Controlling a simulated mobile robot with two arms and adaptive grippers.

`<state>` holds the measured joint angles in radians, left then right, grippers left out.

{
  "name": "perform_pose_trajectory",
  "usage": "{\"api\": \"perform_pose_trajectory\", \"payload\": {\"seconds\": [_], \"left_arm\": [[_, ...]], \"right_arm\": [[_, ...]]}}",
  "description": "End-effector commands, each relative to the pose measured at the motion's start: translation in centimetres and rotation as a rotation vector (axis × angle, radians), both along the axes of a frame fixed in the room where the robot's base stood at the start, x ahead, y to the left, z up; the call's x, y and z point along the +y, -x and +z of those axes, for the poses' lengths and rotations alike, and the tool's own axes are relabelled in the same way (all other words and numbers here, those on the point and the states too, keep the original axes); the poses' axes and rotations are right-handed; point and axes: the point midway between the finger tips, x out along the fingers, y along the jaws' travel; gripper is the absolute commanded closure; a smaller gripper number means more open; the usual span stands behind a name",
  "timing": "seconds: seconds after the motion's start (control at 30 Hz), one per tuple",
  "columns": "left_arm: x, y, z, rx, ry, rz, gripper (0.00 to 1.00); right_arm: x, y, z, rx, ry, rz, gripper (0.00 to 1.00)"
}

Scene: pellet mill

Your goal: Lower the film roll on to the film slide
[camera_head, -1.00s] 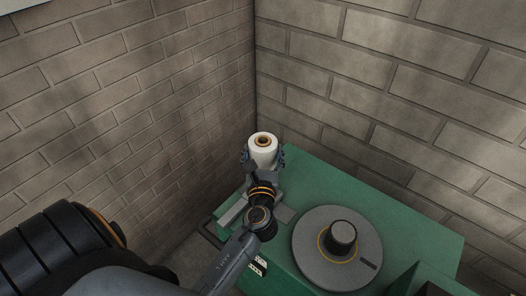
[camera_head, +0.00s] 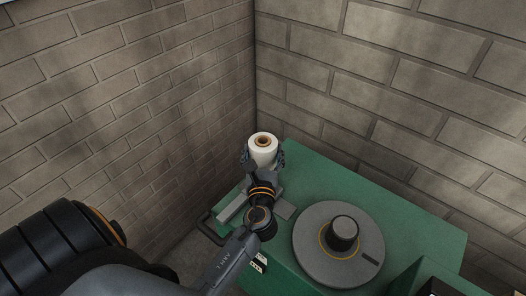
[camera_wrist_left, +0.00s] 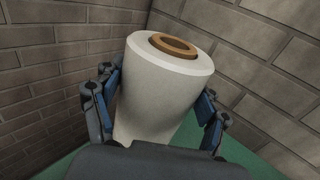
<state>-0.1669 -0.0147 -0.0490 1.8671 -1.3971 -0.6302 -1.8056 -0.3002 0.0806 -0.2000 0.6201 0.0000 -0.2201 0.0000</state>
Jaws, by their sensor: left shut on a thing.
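The film roll is a white cylinder with a brown core (camera_head: 263,149). It stands roughly upright in my left gripper (camera_head: 263,160), over the far left corner of the green machine top. In the left wrist view the roll (camera_wrist_left: 165,90) fills the middle, and the left gripper's blue-padded fingers (camera_wrist_left: 160,105) are shut on its two sides. The grey film slide (camera_head: 232,208) shows in part at the left end of the machine, beside and under my left wrist. The roll's lower end is hidden, so I cannot tell whether it touches anything. My right gripper is not in view.
A round grey turntable (camera_head: 312,262) with a dark knob (camera_head: 342,233) lies to the right on the green machine top (camera_head: 400,200). Brick walls (camera_head: 130,100) close in behind and at the left. A dark handle (camera_head: 207,228) sticks out at the machine's left edge.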

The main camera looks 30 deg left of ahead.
Motion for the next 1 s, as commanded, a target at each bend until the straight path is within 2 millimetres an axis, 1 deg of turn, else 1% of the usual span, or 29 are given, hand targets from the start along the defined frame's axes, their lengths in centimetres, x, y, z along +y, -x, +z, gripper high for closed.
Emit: {"api": "perform_pose_trajectory", "payload": {"seconds": [0.03,0.17,0.73,1.0], "left_arm": [[0.0,-0.1,0.3,-0.005,-0.002,0.000,0.89],[0.0,-0.1,0.2,-0.005,-0.002,0.000,0.89],[0.0,-0.1,-2.0,-0.006,-0.002,0.000,0.89],[0.0,-0.1,-2.2,-0.006,-0.002,0.000,0.89]], "right_arm": [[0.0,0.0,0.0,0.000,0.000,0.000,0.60],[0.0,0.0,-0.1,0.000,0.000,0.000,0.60],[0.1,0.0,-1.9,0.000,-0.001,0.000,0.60],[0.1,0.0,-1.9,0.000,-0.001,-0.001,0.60]]}}
